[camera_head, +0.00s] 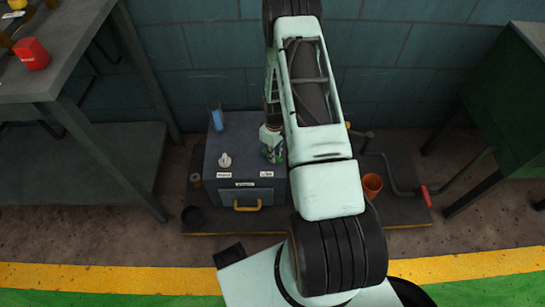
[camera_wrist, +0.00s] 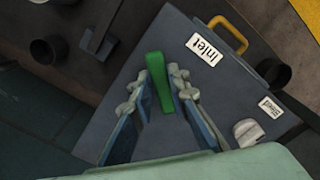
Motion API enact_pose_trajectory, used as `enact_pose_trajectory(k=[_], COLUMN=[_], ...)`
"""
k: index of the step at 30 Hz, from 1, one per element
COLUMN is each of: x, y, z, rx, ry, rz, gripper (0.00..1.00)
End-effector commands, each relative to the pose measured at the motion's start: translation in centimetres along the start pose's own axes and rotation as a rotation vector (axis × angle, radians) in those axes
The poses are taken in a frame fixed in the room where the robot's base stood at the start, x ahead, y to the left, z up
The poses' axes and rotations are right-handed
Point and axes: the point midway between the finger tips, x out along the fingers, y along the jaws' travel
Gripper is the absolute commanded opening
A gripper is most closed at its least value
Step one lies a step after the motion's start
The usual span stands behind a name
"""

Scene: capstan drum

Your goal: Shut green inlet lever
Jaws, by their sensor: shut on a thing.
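The green inlet lever (camera_wrist: 158,80) stands on top of a grey-blue box (camera_wrist: 130,62), beside a white label reading "Inlet" (camera_wrist: 204,49). In the wrist view, my gripper (camera_wrist: 157,92) has one finger on each side of the lever and is shut on it. In the head view, my gripper (camera_head: 271,150) is over the right part of the box top (camera_head: 213,150), behind the Inlet label (camera_head: 267,174). My arm covers the box's right side.
A pale bleed knob (camera_head: 225,160) is left of the lever; it also shows in the wrist view (camera_wrist: 247,131). A blue tube (camera_head: 216,117) stands at the box's back left. A yellow handle (camera_head: 247,207) is on the front. Right are an orange cup (camera_head: 372,185) and red-gripped crank (camera_head: 425,195).

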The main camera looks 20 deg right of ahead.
Motion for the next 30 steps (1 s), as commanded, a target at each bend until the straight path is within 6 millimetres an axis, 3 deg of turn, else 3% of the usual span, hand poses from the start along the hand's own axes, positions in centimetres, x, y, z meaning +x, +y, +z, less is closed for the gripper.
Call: enact_pose_trajectory(k=[15, 30], x=[0.0, 0.0], y=[1.9, 2.6], z=[-0.4, -0.9], rx=[-0.459, -0.677], ry=[0.001, 0.0], rz=[0.001, 0.001], gripper=[0.0, 0.0])
